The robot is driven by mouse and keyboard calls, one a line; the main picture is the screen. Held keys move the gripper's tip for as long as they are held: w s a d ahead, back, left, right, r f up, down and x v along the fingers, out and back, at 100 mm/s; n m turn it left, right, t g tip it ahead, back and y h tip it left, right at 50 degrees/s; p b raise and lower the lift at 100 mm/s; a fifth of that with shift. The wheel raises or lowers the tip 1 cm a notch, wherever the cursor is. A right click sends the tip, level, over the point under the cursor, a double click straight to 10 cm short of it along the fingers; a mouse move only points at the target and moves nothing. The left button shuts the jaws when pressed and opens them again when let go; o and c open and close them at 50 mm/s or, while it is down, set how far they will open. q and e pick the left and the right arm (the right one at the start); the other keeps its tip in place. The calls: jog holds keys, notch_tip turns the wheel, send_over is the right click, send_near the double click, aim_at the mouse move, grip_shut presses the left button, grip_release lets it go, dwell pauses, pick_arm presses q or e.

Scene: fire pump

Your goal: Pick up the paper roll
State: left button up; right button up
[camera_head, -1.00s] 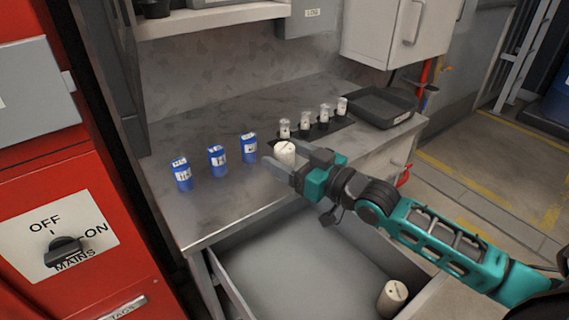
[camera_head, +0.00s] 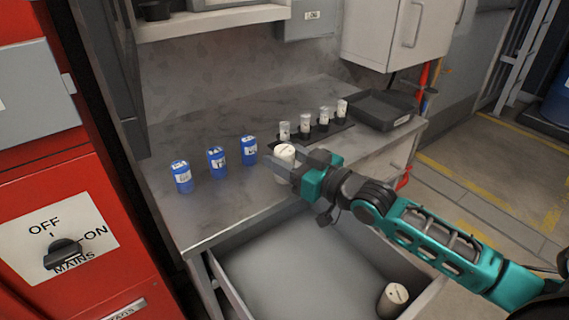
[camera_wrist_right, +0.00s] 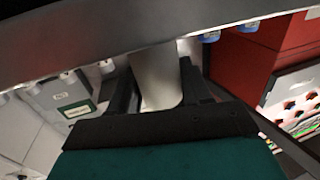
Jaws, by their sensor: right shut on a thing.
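A cream paper roll (camera_head: 284,153) stands upright at the front edge of the grey counter (camera_head: 212,226). My right gripper (camera_head: 286,168) is shut on it, with one finger on each side. In the right wrist view, the pale roll (camera_wrist_right: 157,78) sits between the dark fingers (camera_wrist_right: 158,92). A second cream roll (camera_head: 392,298) stands in the open drawer below. My left gripper is not in view.
Several blue cans (camera_head: 217,161) stand left of the held roll. Several small white-topped containers (camera_head: 324,117) stand on a dark strip behind it, beside a black tray (camera_head: 380,108). The open drawer (camera_head: 300,262) lies below the arm. A red cabinet (camera_head: 75,190) is at the left.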

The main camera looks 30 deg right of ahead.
notch_tip(320, 180, up, 11)
jog(key=p, duration=0.3)
notch_tip(320, 180, up, 8)
jog(key=p, duration=0.2)
send_over(284, 150)
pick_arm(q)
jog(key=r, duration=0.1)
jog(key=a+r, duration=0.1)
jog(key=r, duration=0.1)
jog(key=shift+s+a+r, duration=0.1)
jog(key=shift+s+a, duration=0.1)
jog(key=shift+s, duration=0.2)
pick_arm(e)
jog(key=shift+d+r, duration=0.1)
jog(key=shift+r, duration=0.45)
